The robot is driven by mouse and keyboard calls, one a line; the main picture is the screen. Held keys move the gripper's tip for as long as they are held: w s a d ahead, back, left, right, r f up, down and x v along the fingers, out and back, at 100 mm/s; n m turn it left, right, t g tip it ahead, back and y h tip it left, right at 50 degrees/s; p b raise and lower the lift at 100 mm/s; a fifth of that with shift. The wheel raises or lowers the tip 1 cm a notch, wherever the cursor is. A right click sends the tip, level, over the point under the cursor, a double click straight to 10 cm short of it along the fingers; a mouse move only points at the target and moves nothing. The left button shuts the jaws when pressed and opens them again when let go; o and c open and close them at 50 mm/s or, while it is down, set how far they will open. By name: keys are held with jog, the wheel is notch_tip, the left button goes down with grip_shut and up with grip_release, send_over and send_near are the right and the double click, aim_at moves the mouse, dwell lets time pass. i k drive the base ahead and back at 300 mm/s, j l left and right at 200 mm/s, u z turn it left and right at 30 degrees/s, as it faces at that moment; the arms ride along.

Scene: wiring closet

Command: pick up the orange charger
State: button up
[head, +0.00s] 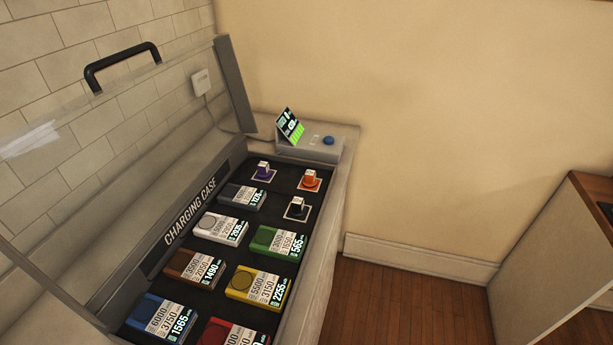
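The orange charger (310,180) is a small orange piece with a pale top. It stands on a white-outlined square in the black inside of the charging case (165,240), near the case's far right corner. A purple charger (263,170) stands to its left, and a black charger (297,207) stands nearer and slightly left. The case's clear lid (120,140) is raised, with a black handle on it. My gripper is not in view.
Several colored power packs, such as the green one (274,243) and yellow one (256,286), fill the nearer case. A grey box (310,150) with a tilted screen and blue button stands behind. A wooden-topped cabinet (570,260) is at right; floor (410,300) between is clear.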

aim_at(309, 181)
jog(key=i+l, duration=0.55)
jog(key=l, duration=0.2)
jog(key=i+l+u, duration=0.15)
jog(key=u, duration=0.2)
jog(key=i+l+u, duration=0.15)
jog(key=l+u, duration=0.25)
jog(key=i+l+u, duration=0.1)
jog(key=l+u, duration=0.25)
jog(key=j, duration=0.1)
